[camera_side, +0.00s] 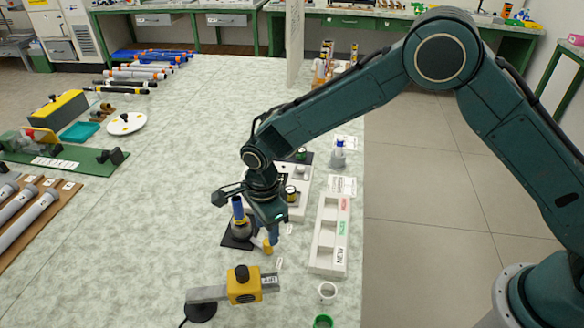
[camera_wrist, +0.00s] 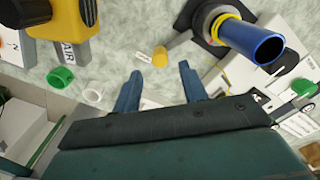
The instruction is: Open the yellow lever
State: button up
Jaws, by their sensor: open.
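The yellow lever (camera_side: 267,247) has a yellow end on a thin grey arm. It reaches out from a grey fixture with a yellow ring and a blue tube (camera_side: 237,206) on a black base (camera_side: 231,243). In the wrist view the lever's yellow end (camera_wrist: 160,57) lies just beyond and between my fingertips, and the blue tube (camera_wrist: 252,38) is at upper right. My gripper (camera_wrist: 160,72) is open with nothing between its blue fingers. In the side view my gripper (camera_side: 273,232) points down close above the lever; contact cannot be told.
A yellow block with a black knob (camera_side: 244,285) sits on a grey bar at the front, also at upper left in the wrist view (camera_wrist: 62,22). A white ring (camera_side: 327,290), a green ring (camera_side: 322,321) and a white labelled tray (camera_side: 312,262) lie to the right.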

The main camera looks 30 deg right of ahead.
notch_tip(320, 180, up, 8)
dwell(0.4)
jog(key=shift+r, duration=0.15)
jog(key=s+d+r+n+t, duration=0.1)
jog(key=s+d+r+n, duration=0.35)
jog(key=d+r, duration=0.4)
jog(key=s+d+r+n+t, duration=0.2)
jog(key=s+d+r+n, duration=0.25)
jog(key=d+r, duration=0.4)
jog(key=s+d+r+n+t, duration=0.1)
jog(key=s+d+n, duration=0.3)
jog(key=s, duration=0.5)
jog(key=s+d+r+n+t, duration=0.1)
jog(key=s+d+n, duration=0.4)
jog(key=s, duration=0.4)
jog(key=shift+s+d+r+t, duration=0.15)
jog(key=shift+s+d+t, duration=0.15)
jog(key=shift+d, duration=0.1)
